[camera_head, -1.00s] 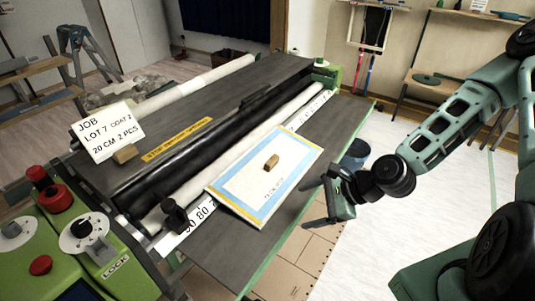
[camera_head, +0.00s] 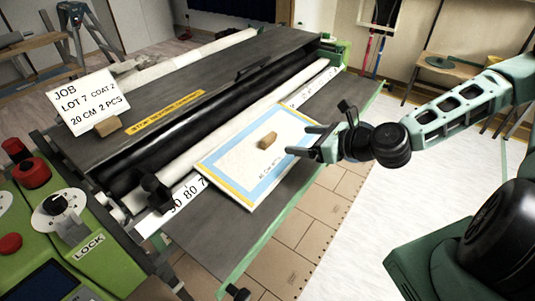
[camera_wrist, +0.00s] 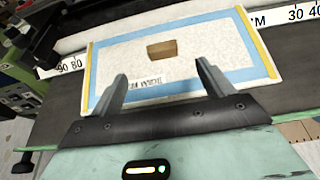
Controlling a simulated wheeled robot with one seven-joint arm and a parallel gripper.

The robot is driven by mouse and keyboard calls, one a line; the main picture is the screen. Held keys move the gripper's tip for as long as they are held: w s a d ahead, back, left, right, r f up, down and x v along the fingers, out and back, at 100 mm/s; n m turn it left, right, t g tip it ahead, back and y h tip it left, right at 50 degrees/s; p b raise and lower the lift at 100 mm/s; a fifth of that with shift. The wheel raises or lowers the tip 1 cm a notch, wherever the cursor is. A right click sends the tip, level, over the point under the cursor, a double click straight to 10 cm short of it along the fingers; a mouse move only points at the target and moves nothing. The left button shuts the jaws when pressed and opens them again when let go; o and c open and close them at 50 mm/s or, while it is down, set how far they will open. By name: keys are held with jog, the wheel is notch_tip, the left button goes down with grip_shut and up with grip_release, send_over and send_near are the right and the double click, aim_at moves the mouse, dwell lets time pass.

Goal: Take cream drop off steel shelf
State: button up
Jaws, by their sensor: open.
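The cream drop (camera_head: 241,162), a flat cream sheet with a blue band and yellow edge strips, lies on the dark grey steel shelf (camera_head: 213,235) at the front of the machine. It also shows in the wrist view (camera_wrist: 115,54). A small brown block (camera_head: 268,140) rests on its middle. A printed label sits near its front edge. My gripper (camera_head: 301,141) is open and empty at the sheet's right side. In the wrist view its two fingers (camera_wrist: 162,72) point at the sheet and overlap its near edge. I cannot tell whether they touch it.
Black and pale rollers (camera_head: 240,120) and a number scale (camera_head: 183,202) run behind the sheet. A job card (camera_head: 88,102) with a brown block stands on the upper deck. The green control panel (camera_head: 75,225) is at left. The shelf is bare on both sides of the sheet.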

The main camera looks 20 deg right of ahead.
aim_at(271, 138)
jog(key=b, duration=0.1)
jog(key=w+f+b, duration=0.1)
jog(key=b, duration=0.1)
jog(key=shift+w+a+f, duration=0.15)
jog(key=shift+a, duration=0.2)
jog(key=b, duration=0.1)
jog(key=a+b, duration=0.1)
jog(key=b, duration=0.1)
jog(key=shift+w+f+b, duration=0.2)
jog(key=shift+w+b, duration=0.1)
jog(key=shift+w, duration=0.1)
jog(key=x, duration=0.3)
jog(key=shift+w+a+r, duration=0.15)
jog(key=shift+w+a, duration=0.1)
jog(key=shift+w, duration=0.1)
jog(key=shift+x, duration=3)
jog(key=shift+d, duration=0.15)
jog(key=c, duration=1.2)
